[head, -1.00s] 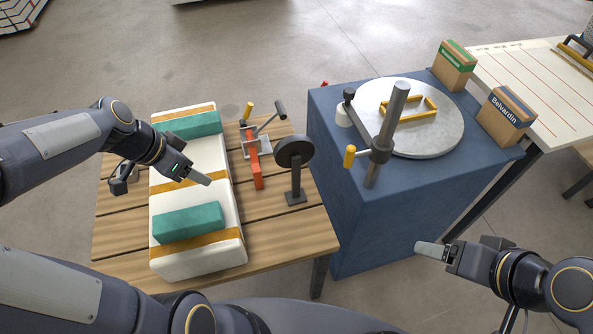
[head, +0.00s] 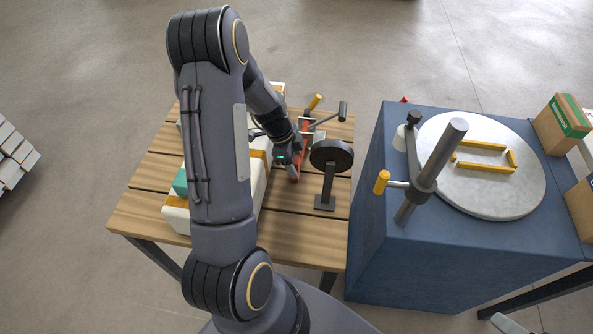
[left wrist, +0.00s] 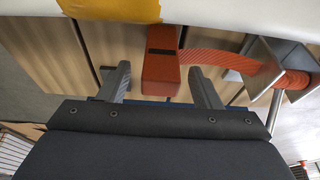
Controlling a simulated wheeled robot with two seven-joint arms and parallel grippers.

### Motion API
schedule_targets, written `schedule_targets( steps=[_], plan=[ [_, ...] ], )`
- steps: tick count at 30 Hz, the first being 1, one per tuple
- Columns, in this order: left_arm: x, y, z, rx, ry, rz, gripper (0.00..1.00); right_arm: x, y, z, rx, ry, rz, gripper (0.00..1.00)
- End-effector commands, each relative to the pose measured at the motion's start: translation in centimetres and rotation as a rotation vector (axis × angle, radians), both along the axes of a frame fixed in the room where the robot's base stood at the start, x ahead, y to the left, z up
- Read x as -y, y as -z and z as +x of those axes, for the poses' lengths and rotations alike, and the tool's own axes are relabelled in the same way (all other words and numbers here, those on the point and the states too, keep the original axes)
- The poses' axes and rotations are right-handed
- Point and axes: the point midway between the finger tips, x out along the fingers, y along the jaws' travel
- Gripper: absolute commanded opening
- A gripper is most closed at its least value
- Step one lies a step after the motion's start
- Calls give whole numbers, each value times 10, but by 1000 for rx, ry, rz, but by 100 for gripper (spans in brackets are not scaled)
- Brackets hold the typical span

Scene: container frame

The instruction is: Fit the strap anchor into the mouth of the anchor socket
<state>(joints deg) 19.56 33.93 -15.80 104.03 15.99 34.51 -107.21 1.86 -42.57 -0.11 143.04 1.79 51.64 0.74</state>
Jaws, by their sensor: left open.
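The strap anchor, an orange-red block with a dark slot (left wrist: 160,68), hangs on a ribbed orange strap (left wrist: 225,62) in the left wrist view. In the head view the orange piece (head: 295,172) is partly hidden by my left gripper (head: 289,166). My left gripper is open, with one finger on each side of the block in the wrist view; I cannot tell whether they touch it. The strap runs to a metal bracket with an orange roll (left wrist: 292,82). I cannot make out the anchor socket for certain. Only a tip of my right gripper (head: 508,324) shows at the lower right.
A white block with yellow bands (head: 178,222) and a teal pad (head: 180,183) lies on the slatted table (head: 145,205), largely behind my left arm. A dark disc on a stand (head: 331,155) is close right. A blue cabinet (head: 385,260) carries a round plate (head: 515,200) and post.

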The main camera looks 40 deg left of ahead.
Motion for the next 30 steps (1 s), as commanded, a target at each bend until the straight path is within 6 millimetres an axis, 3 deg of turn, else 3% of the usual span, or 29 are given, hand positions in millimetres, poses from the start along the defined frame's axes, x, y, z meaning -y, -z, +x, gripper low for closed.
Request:
schedule_targets(
  steps=[5, 13, 25, 30],
  plan=[
    [5, 20, 3, -1, -1, 1, 58, 0, -2, 0, 0, 0, 0, 75],
    [6, 22, 4, 1, -1, 0, 57, 0, -2, 0, 0, 0, 0, 75],
    [6, 22, 4, 1, -1, 0, 4, 0, -2, 0, 0, 0, 0, 75],
    [6, 21, 4, 1, -2, 1, 2, 0, -2, 0, 0, 0, 0, 75]
  ],
)
